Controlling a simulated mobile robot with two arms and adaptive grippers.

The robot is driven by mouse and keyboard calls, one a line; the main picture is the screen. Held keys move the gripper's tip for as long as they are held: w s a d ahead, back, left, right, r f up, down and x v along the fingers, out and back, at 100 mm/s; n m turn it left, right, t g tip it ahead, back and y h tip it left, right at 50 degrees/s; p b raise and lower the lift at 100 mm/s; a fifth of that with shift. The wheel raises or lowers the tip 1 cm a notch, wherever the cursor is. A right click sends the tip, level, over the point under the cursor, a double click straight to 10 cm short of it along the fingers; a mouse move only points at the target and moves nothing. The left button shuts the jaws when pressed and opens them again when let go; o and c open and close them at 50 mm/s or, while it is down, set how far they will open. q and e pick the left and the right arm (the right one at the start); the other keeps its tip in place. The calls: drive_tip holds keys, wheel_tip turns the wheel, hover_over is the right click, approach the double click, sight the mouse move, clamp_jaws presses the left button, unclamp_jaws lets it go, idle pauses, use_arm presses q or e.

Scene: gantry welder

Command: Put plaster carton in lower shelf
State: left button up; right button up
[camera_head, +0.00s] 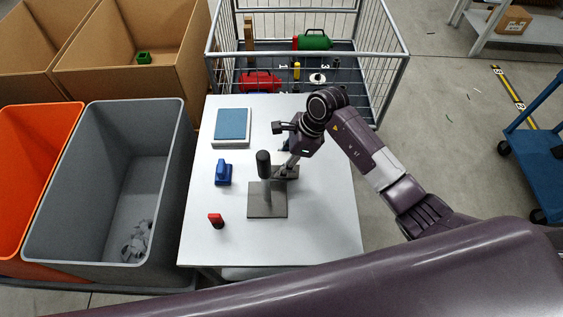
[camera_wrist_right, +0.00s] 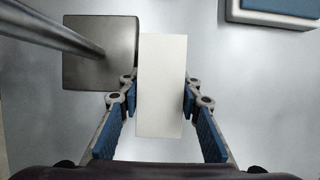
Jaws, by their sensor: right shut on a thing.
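My right gripper (camera_head: 287,168) reaches down over the white table, just right of the grey stand. In the right wrist view the right gripper (camera_wrist_right: 159,90) has its blue-padded fingers on both sides of a plain white box, the plaster carton (camera_wrist_right: 162,60), and is shut on it. In the head view the carton cannot be made out behind the gripper and stand. I cannot tell whether it touches the table. No lower shelf can be identified for certain. My left gripper is not in view.
The white table (camera_head: 325,215) holds a grey stand with a post (camera_head: 258,205), a blue-topped box (camera_head: 232,125), a blue item (camera_head: 223,173) and a red item (camera_head: 216,221). A wire cage (camera_head: 400,60) stands behind, a grey bin (camera_head: 90,190) left, a blue trolley (camera_head: 535,148) right.

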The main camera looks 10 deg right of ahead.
drive_tip(key=shift+f, duration=0.1)
drive_tip(key=o, duration=1.2)
drive_tip(key=shift+o, duration=0.2)
